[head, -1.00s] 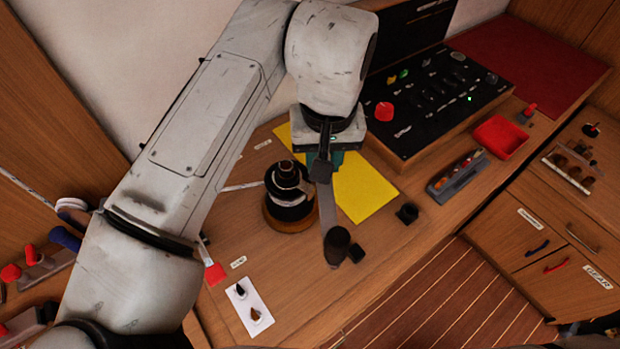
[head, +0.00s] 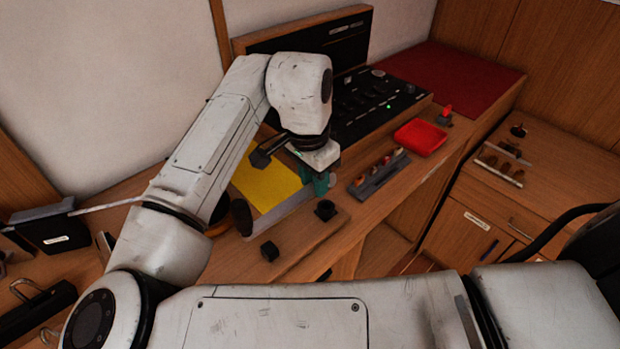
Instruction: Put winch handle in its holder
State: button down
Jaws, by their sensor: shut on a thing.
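The winch handle, a grey bar (head: 283,209) with a dark grip knob (head: 242,217) at its left end, lies across the view just beyond the bench's front edge area. My gripper (head: 321,187), with teal fingers, is shut on the bar's right end, which the fingers partly hide. A black round socket-like piece (head: 325,210) stands on the bench just below the gripper in the picture. A small black block (head: 269,250) stands further left, below the bar. These two may be the holder; I cannot tell for sure. Whether the handle touches either is unclear.
A yellow sheet (head: 264,183) lies behind the handle. A grey rack (head: 378,176) with small items and a red tray (head: 420,137) are to the right. A black control panel (head: 398,101) stands behind. My arm hides most of the winch; its wooden base (head: 219,226) shows.

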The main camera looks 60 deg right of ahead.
jog(key=shift+f+b, duration=1.5)
jog(key=shift+f, duration=0.45)
jog(key=shift+f+b, duration=0.3)
jog(key=shift+f, duration=0.3)
jog(key=shift+p, duration=0.4)
jog(key=shift+f+b, duration=0.95)
jog(key=shift+f, duration=0.4)
jog(key=shift+c, duration=2.4)
grip_release()
jog(key=shift+r, duration=0.1)
notch_tip(320, 180, up, 5)
jog(key=p, duration=0.4)
jog(key=shift+p, duration=0.35)
